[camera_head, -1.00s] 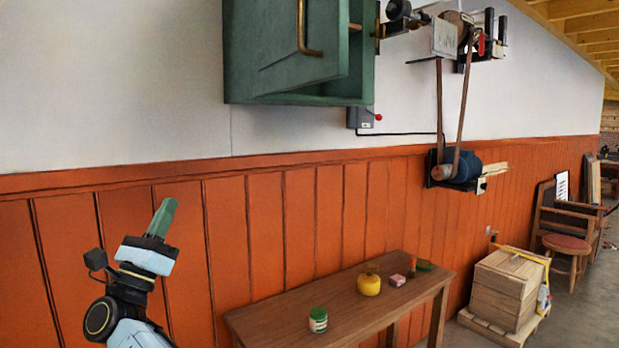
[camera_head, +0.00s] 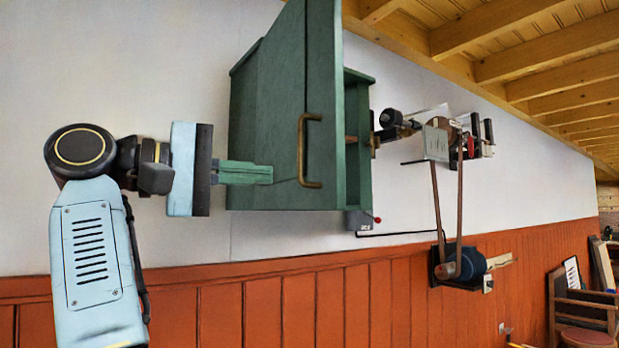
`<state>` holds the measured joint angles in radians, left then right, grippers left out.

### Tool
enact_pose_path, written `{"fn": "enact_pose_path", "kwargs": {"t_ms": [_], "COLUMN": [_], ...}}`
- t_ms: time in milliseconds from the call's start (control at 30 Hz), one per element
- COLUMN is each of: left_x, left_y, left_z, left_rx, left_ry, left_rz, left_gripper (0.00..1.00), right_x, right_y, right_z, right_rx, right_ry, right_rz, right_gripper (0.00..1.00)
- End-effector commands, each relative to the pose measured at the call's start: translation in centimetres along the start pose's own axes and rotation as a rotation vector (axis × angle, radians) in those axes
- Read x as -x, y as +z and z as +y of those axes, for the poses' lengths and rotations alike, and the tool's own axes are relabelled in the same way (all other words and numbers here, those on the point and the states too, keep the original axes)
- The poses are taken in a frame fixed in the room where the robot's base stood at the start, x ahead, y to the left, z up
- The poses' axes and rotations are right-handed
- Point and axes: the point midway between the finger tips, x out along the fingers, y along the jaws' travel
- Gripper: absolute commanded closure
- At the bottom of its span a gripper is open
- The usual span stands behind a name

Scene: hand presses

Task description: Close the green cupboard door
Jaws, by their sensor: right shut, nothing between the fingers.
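The green cupboard (camera_head: 360,150) hangs on the white wall in the upper middle. Its green door (camera_head: 280,110) stands open towards me, and part of the inside shows to the right of it. A brass bar handle (camera_head: 309,150) is on the door. My right gripper (camera_head: 270,173), with green fingers, points right at the height of the door's lower part. Its fingers are shut and empty. The tips overlap the door's lower left in the picture, left of the handle; I cannot tell whether they touch. My left gripper is out of view.
A grey switch box (camera_head: 358,220) with a red knob is below the cupboard. Belt-driven machinery (camera_head: 445,140) and a motor (camera_head: 460,263) are on the wall to the right. Orange panelling (camera_head: 330,300) covers the lower wall. A chair (camera_head: 585,310) stands far right.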

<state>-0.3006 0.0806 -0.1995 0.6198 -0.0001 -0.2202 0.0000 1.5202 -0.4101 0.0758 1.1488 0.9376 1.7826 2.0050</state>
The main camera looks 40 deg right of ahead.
Motion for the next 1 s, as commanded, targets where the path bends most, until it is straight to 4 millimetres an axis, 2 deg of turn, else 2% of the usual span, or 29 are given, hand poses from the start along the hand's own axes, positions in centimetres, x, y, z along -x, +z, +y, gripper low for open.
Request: {"fn": "enact_pose_path", "kwargs": {"t_ms": [200, 400, 600, 1000], "left_x": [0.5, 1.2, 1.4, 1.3], "left_y": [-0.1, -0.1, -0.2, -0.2], "left_z": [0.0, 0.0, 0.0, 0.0], "left_rx": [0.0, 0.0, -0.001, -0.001], "left_ry": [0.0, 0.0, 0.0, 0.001], "left_rz": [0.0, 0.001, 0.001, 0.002], "left_gripper": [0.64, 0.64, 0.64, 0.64], "right_x": [-4.7, -7.6, -8.7, -9.0], "right_y": [0.0, 0.0, 0.0, 0.0], "right_z": [0.1, 0.1, 0.1, 0.0], "right_rx": [0.001, 0.002, 0.002, 0.001], "right_ry": [0.0, 0.0, 0.002, 0.002], "right_rz": [-0.003, -0.001, 0.0, -0.002], "right_gripper": [1.0, 1.0, 1.0, 1.0]}}
